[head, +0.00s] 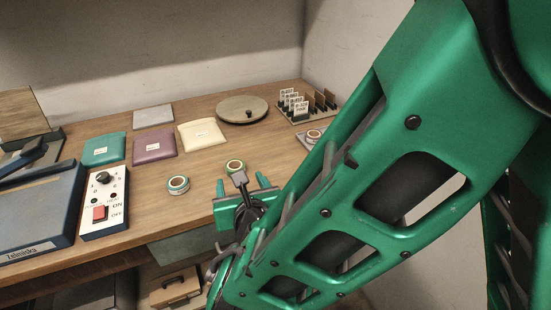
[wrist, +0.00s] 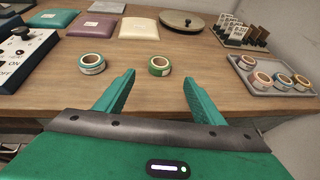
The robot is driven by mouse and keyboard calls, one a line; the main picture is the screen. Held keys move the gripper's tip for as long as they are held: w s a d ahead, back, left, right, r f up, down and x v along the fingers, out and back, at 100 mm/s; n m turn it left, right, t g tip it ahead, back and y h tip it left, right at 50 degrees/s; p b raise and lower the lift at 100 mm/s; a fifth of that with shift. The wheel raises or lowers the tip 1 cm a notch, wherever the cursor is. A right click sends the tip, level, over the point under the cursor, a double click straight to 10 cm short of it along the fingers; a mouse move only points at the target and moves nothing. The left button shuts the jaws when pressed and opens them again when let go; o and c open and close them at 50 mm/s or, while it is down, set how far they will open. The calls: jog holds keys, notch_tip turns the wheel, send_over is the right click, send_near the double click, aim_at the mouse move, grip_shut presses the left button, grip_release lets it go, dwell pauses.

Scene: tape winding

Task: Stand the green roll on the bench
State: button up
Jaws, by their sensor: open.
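The green roll (head: 235,166) lies flat on the wooden bench (head: 200,210), its round face up. It also shows in the wrist view (wrist: 159,66), straight ahead between and beyond my fingertips. A teal roll (head: 178,185) lies flat to its left and shows in the wrist view too (wrist: 91,63). My gripper (wrist: 159,80) is open and empty, its fingers pointing at the green roll from the bench's front side. In the head view, my gripper (head: 242,186) is partly hidden by its own arm.
A grey tray (wrist: 262,88) with several rolls is at the right. Behind are a round disc (head: 243,109), a card rack (head: 308,106) and coloured pouches (head: 153,146). A switch box (head: 105,202) stands left. Bench around the green roll is clear except for the teal roll.

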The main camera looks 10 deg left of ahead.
jog(key=w+d+m+h, duration=0.3)
jog(key=w+d+m, duration=0.15)
jog(key=d, duration=0.35)
jog(key=w+d+m+h, duration=0.3)
jog(key=w+d+m, duration=0.15)
jog(key=d, duration=0.35)
jog(key=d+m+g+h, duration=0.45)
jog(key=d+m, duration=0.85)
jog(key=d, duration=0.8)
jog(key=s+d+m+g, duration=0.5)
jog(key=s+d+m, duration=0.4)
jog(key=d+m, duration=0.4)
jog(key=s+d+r+m+g+y, duration=0.1)
jog(key=s+d+m+y, duration=0.1)
jog(key=s+m, duration=0.4)
jog(key=s+d+r+m+g+y, duration=0.2)
jog(key=s+m, duration=0.4)
jog(key=s, duration=0.4)
jog(key=shift+s+d+r+y, duration=0.2)
jog(key=shift+s+d+y, duration=0.1)
jog(key=shift+d+y, duration=0.4)
jog(key=shift+d, duration=0.1)
